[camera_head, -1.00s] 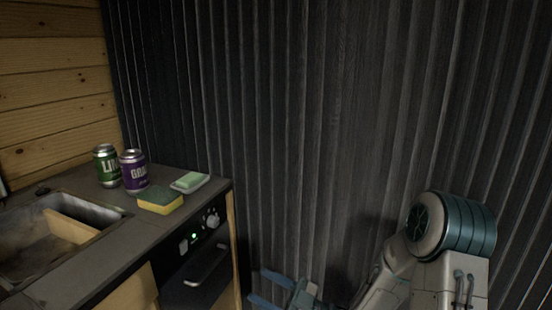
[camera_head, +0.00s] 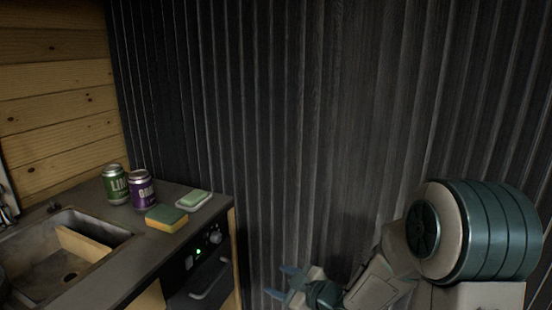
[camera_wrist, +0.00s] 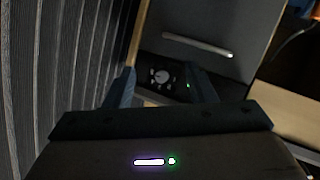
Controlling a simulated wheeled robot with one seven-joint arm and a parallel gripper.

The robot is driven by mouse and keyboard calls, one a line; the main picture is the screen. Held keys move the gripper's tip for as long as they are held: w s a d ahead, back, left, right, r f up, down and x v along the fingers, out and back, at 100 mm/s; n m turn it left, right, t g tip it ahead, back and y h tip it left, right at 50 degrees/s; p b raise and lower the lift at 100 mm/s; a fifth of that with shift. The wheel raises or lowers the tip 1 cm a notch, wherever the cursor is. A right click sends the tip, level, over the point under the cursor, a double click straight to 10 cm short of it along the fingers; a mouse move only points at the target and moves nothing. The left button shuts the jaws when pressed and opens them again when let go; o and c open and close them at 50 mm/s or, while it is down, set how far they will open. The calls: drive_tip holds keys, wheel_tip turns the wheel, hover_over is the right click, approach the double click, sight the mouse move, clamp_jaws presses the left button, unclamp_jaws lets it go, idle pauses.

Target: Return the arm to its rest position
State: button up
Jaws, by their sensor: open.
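My gripper (camera_head: 282,283) shows low in the head view, right of the counter and in front of the dark corrugated wall. Its two blue fingers are apart with nothing between them. In the wrist view my gripper (camera_wrist: 162,88) is also open, its fingers framing the oven's control panel behind them. My arm is bent, with its large round teal joint at the right of the head view.
The counter (camera_head: 105,255) at left holds a green can (camera_head: 115,185), a purple can (camera_head: 141,190), a yellow-green sponge (camera_head: 166,218) and a soap dish (camera_head: 195,201). A sink (camera_head: 65,258) and an oven (camera_head: 205,275) adjoin. The corrugated wall (camera_head: 300,130) stands close behind my arm.

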drive_tip(key=s+d+r+m+g+h+p, duration=0.1)
drive_tip(key=s+d+r+m+h+p, duration=0.3)
drive_tip(key=d+r+m+h+p, duration=0.55)
drive_tip(key=s+d+r+m+g+p, duration=0.2)
drive_tip(key=s+r, duration=0.4)
drive_tip(key=s, duration=0.3)
drive_tip(key=s+d+r+m+g+p, duration=0.2)
drive_tip(key=s+r+g, duration=0.2)
drive_tip(key=s, duration=0.5)
wheel_tip(320, 180, up, 2)
drive_tip(key=shift+s+r+h, duration=0.15)
drive_tip(key=shift+s+h, duration=0.1)
drive_tip(key=shift+h, duration=0.2)
drive_tip(key=shift+m, duration=0.25)
